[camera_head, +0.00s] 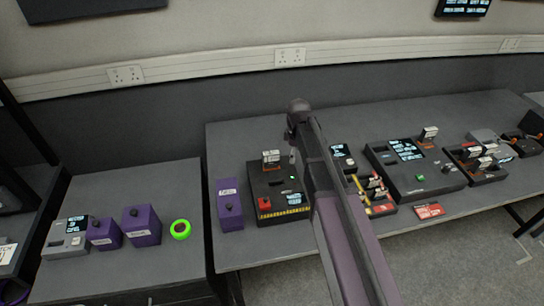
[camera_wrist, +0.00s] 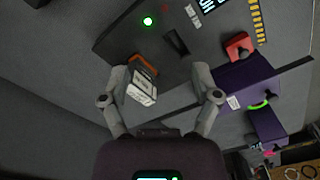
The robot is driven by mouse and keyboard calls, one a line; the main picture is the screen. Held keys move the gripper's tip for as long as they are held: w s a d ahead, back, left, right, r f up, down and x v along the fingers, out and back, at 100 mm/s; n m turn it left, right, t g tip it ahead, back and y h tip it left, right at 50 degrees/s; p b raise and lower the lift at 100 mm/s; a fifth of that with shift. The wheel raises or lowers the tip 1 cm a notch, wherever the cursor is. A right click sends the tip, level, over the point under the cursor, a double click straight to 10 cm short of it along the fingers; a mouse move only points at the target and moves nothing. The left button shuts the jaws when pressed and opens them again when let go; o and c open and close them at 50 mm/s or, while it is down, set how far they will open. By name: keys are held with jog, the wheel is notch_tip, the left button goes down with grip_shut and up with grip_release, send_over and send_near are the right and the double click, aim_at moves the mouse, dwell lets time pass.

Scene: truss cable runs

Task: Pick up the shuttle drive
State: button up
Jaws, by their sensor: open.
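A small drive-like block with an orange end and a white label (camera_wrist: 141,88) shows in the wrist view between my gripper's fingers. I cannot read its label, so I cannot confirm that it is the shuttle drive. It stands at the edge of a dark console, and a similar block (camera_head: 271,157) shows on the striped console (camera_head: 262,178) in the head view. My gripper (camera_wrist: 161,78) is open, its fingers either side of the block with a gap on the right.
The console has a green light (camera_wrist: 148,22), a dark slot (camera_wrist: 177,42) and a red part (camera_wrist: 240,47). A purple box (camera_head: 229,205) stands left of it. More consoles (camera_head: 414,168) with labelled blocks stand right. The left table holds purple boxes (camera_head: 142,226) and a green ring (camera_head: 180,229).

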aim_at(271, 153)
jog(key=w+a+r+n+p, duration=0.3)
jog(key=w+a+n, duration=0.3)
jog(key=a, duration=0.3)
jog(key=shift+w+r+n+p, duration=0.35)
jog(key=shift+w+r, duration=0.25)
jog(key=shift+r, duration=0.25)
jog(key=shift+f, duration=0.15)
notch_tip(271, 153, down, 8)
jog(key=b, duration=0.8)
jog(key=shift+f+b, duration=0.15)
jog(key=shift+b, duration=0.25)
jog(key=shift+f, duration=0.1)
jog(key=shift+w+f+b, duration=0.2)
jog(key=shift+f+b, duration=2.3)
jog(key=shift+b, duration=0.1)
jog(key=shift+a, duration=0.1)
grip_shut()
